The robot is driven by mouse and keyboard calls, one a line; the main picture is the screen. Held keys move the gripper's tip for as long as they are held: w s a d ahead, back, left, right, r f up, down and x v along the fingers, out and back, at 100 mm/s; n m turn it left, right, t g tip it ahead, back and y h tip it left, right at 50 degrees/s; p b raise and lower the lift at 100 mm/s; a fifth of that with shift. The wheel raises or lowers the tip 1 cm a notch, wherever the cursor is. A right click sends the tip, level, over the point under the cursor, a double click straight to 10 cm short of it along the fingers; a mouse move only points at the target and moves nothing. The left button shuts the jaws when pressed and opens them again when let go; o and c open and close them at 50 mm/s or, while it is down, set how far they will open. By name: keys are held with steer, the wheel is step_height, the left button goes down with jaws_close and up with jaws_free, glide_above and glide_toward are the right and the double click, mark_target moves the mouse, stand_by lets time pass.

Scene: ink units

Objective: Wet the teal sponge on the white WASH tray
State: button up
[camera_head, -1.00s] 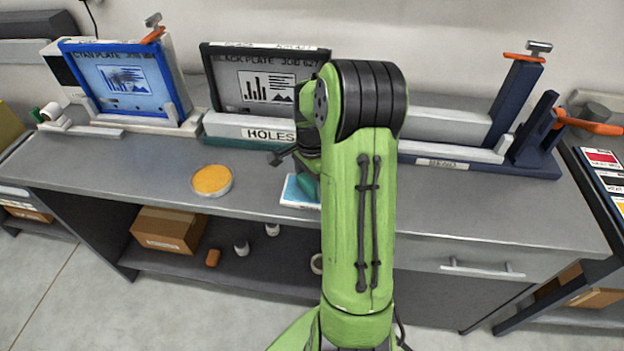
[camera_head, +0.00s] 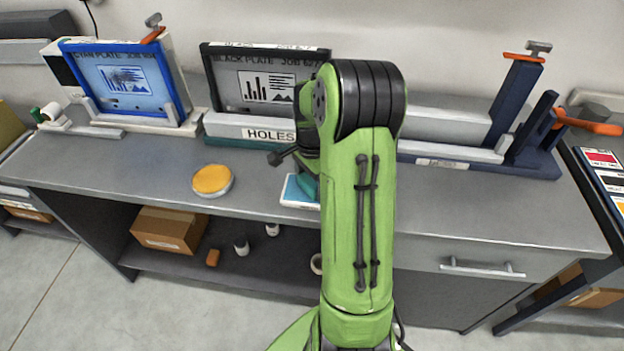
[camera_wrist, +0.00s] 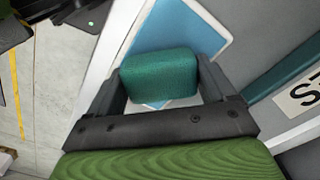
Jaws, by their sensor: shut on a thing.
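The teal sponge (camera_wrist: 160,75) is between the fingers of my gripper (camera_wrist: 162,88) in the wrist view, and the gripper is shut on it. The white WASH tray (camera_wrist: 218,42), with a blue surface inside, lies under and beyond the sponge. In the head view the tray (camera_head: 290,198) shows at the front edge of the bench, partly hidden by my arm, and a bit of the sponge (camera_head: 308,187) shows over it. I cannot tell whether the sponge touches the tray's blue surface.
A round orange-yellow dish (camera_head: 212,180) stands on the bench (camera_head: 110,165) left of the tray. Behind are a plate frame with a HOLES label (camera_head: 268,133) and a blue-framed plate (camera_head: 122,80). The bench's left front is clear.

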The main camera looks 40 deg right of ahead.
steer(key=shift+r+p, duration=2.8)
steer(key=shift+r, duration=0.75)
steer(key=shift+f, duration=0.1)
